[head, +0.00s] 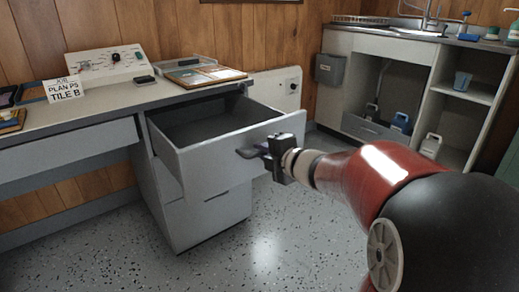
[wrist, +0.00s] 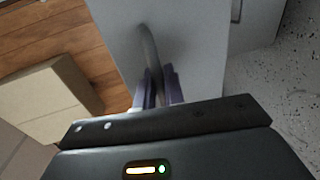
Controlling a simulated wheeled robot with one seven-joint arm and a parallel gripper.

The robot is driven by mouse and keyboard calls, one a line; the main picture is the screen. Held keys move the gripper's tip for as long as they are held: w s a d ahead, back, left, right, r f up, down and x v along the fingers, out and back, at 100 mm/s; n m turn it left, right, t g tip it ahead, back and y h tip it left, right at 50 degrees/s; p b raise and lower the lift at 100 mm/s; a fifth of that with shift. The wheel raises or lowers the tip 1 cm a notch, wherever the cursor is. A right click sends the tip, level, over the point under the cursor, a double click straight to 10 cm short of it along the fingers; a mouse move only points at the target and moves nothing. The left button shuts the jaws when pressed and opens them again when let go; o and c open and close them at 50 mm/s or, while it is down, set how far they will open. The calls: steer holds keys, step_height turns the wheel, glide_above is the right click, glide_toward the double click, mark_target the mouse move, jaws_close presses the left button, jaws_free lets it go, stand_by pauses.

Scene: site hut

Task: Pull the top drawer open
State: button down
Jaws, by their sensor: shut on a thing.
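The top drawer (head: 222,158) of the desk pedestal is pulled far out, and its empty-looking inside shows in the head view. Its pale front panel faces my arm; the panel also shows in the wrist view (wrist: 200,45). My gripper (head: 268,153) is at the front of this drawer, shut on its dark curved handle (head: 248,153). In the wrist view the handle (wrist: 149,48) runs down between the two fingers of my gripper (wrist: 158,88). The lower drawer (head: 212,215) beneath is closed.
The desk top (head: 105,108) holds a control box (head: 105,65), a sign (head: 64,88) and a tray with papers (head: 205,75). A sink cabinet (head: 375,85) with open shelves stands at the back right. The speckled floor (head: 270,240) in front of the pedestal is clear.

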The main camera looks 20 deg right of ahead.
steer(key=c, duration=1.6)
jaws_free()
steer(key=shift+o, duration=0.2)
steer(key=p+v, duration=0.1)
steer(key=v, duration=0.6)
steer(key=shift+s, duration=0.35)
steer(key=shift+d+r, duration=0.1)
steer(key=shift+d, duration=0.1)
